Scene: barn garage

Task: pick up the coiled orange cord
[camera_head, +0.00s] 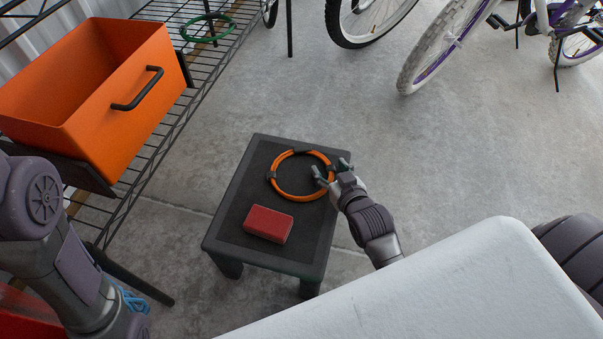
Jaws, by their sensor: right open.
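The coiled orange cord (283,186) lies flat as a ring on the small dark table (223,238), toward its far side. Dark bands show on the ring. My right gripper (329,170) is open at the right side of the ring, with its fingertips over or beside the cord's right edge. I cannot tell whether the fingers touch the cord. My left arm comes in at the lower left, but its gripper is not in view.
A red block (268,224) lies on the table near the cord. An orange bin (128,120) with a black handle stands on a wire rack (205,75) at left. A green coil (207,27) lies farther along the rack. Bicycles (440,50) stand at the back. Concrete floor between is clear.

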